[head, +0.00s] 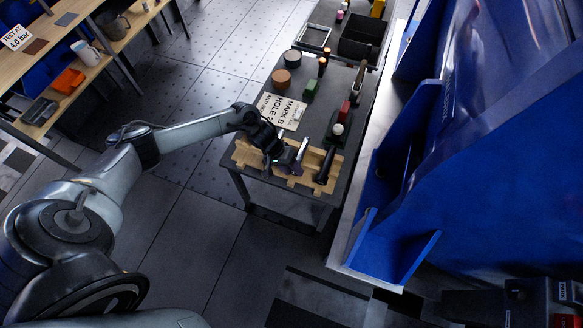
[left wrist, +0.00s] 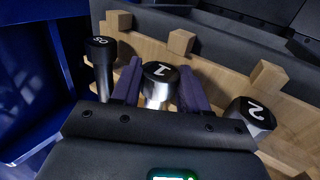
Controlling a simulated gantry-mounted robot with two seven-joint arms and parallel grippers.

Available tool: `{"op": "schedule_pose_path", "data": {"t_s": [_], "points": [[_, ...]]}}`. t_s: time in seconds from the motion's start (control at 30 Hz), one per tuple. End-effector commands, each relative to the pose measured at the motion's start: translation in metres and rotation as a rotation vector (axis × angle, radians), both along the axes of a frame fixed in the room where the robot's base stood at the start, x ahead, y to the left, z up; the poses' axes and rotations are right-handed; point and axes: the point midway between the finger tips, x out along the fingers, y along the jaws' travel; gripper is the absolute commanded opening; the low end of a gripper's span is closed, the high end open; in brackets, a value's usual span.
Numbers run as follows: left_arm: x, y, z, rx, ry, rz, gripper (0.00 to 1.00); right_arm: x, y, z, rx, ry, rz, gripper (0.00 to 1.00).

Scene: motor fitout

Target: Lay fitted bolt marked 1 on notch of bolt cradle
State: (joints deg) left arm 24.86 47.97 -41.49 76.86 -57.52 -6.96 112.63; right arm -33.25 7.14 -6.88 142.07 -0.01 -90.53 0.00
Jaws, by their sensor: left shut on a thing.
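The bolt marked 1 (left wrist: 160,72) has a black cap with a white number and a silver shank. My left gripper (left wrist: 157,88) is shut on it, with one purple finger on each side. In the head view my left gripper (head: 293,162) is over the wooden bolt cradle (head: 246,156). The cradle's pale posts also show behind the bolt in the left wrist view (left wrist: 181,42). Whether the bolt touches a notch is hidden by the fingers. A bolt marked 2 (left wrist: 250,116) is at the right in the wrist view. My right gripper is out of view.
A black-capped piece with a small mark (left wrist: 102,48) stands at the left of the fingers. A white sign (head: 281,111) and small coloured parts lie on the grey bench (head: 345,92) behind the cradle. A blue machine frame (head: 385,180) stands close on the right.

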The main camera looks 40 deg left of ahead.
Motion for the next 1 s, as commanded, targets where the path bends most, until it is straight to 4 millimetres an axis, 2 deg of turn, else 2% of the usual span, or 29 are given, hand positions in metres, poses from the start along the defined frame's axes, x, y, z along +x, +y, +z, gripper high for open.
{"op": "schedule_pose_path", "data": {"t_s": [0.47,0.97,1.0], "points": [[0.0018,-0.0002,0.0010,-0.002,-0.004,0.001,0.00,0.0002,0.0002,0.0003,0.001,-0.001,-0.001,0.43],[0.0018,-0.0001,-0.0073,-0.001,-0.005,0.000,0.00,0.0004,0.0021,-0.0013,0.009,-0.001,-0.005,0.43],[0.0018,0.0001,-0.0069,-0.001,-0.005,0.000,0.49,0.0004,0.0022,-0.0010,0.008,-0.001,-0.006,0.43]]}}
